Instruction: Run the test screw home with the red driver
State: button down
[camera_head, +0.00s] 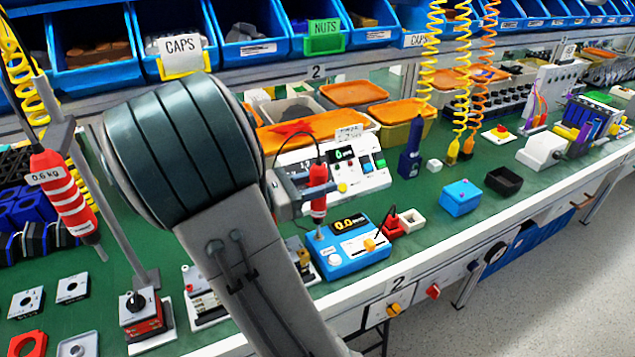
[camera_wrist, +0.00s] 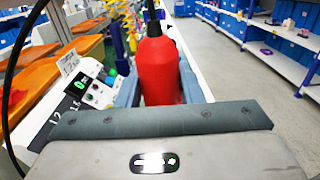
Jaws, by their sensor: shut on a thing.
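A red driver with a white band (camera_head: 318,195) stands upright over a blue tester (camera_head: 375,254); its cable rises from its top. The tester's display reads about 0.0. My gripper (camera_head: 303,200) is shut around the driver's body. In the wrist view the red driver (camera_wrist: 160,75) sits between the grey-blue fingers of my gripper (camera_wrist: 160,92). The driver's tip is at the left part of the tester's top; I cannot tell whether it touches a screw. The test screw itself is not visible.
Another red driver (camera_head: 62,190), tagged 0.6 kg, hangs at the left. A white controller (camera_head: 335,168) with buttons stands behind the tester. A small red holder (camera_head: 389,226) and white box (camera_head: 411,220) stand to the right. Blue bins line the back.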

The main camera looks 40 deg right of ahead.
aim_at(314, 166)
jog(key=shift+r, duration=0.1)
dwell(0.4)
jog(key=shift+r+p, duration=2.15)
jog(key=shift+p, duration=0.5)
